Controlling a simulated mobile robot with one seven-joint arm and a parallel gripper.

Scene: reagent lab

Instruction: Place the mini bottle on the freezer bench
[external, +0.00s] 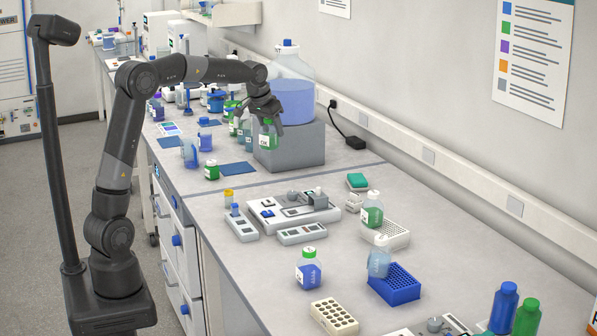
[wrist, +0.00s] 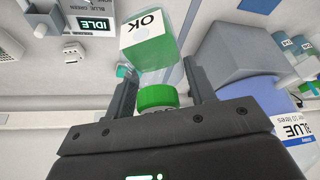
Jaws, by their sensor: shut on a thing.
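In the external view this bottle (external: 268,137) hangs from my gripper (external: 265,112) in front of the grey block, above the far bench. It looks like the mini bottle, but no label names it so. My gripper is shut on it. The bench top (external: 300,186) runs along the wall; I cannot tell which part is the freezer bench.
A large bottle of blue liquid (external: 292,98) stands on a grey block (external: 290,150) close beside my gripper. Several small bottles crowd the bench near it. A blue rack (external: 396,285), a white rack (external: 335,318) and instruments (external: 290,214) stand on the nearer bench, with bare patches between.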

